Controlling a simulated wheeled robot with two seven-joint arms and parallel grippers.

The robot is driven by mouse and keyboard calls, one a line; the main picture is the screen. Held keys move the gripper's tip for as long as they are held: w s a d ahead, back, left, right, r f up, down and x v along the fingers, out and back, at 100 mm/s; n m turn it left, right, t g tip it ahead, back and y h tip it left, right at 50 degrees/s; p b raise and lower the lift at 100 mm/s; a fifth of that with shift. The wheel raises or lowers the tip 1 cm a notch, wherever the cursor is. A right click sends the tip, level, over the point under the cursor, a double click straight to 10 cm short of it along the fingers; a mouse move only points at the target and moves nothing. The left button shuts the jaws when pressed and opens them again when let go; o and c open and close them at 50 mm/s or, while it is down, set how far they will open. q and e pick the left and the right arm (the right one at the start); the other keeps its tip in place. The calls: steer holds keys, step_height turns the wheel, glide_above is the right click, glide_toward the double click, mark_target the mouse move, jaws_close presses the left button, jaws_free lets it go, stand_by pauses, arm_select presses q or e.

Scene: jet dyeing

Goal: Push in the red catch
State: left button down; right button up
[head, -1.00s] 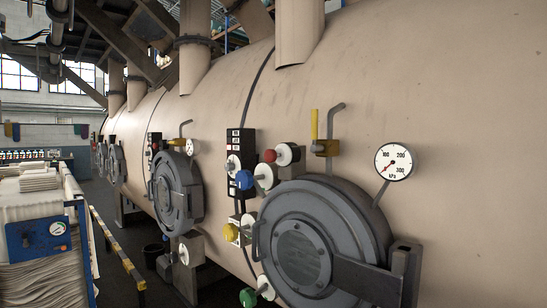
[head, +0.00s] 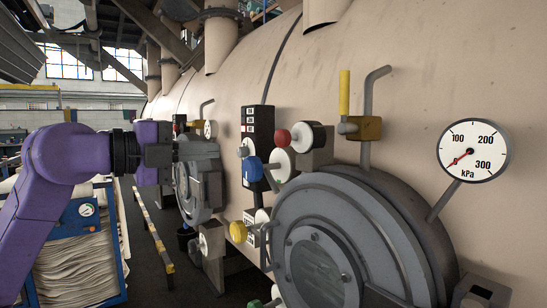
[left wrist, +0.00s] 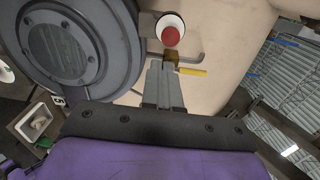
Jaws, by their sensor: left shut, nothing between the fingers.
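The red catch (head: 283,137) is a round red knob with a white disc behind it. It sticks out from a grey block on the tank wall, above and left of the large round door (head: 340,240). In the left wrist view the red catch (left wrist: 171,36) appears just beyond my fingertips, its face towards the camera. My left gripper (head: 217,150) is shut and empty, pointing right, left of the catch with a gap between them. In the left wrist view its closed fingers (left wrist: 168,64) point up towards the catch. My right gripper is not in view.
A blue knob (head: 251,170) and a yellow knob (head: 238,232) sit close below and left of the catch. A yellow-handled valve (head: 345,95) and a pressure gauge (head: 474,150) are to the right. A cloth cart (head: 75,255) stands at the lower left.

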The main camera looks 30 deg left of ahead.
mark_target(277, 138)
arm_select(q)
steer(key=p+x, duration=0.2)
steer(key=x, duration=0.2)
steer(key=r+p+x, duration=0.1)
steer(key=p+x, duration=0.1)
steer(key=x, duration=0.2)
steer(key=r+p+x, duration=0.1)
steer(key=p+x, duration=0.2)
steer(key=x, duration=0.1)
steer(key=shift+d, duration=0.1)
steer(key=shift+w+f+n, duration=0.1)
steer(key=shift+w+n, duration=0.15)
steer(key=shift+n, duration=0.05)
steer(key=shift+w+d+f+b, duration=0.15)
steer(key=shift+w+d+b, duration=0.05)
steer(key=shift+w+b, duration=0.15)
steer(key=shift+b+x, duration=0.35)
steer(key=shift+x, duration=0.65)
steer(key=shift+s+a+r, duration=0.1)
steer(key=shift+r, duration=0.2)
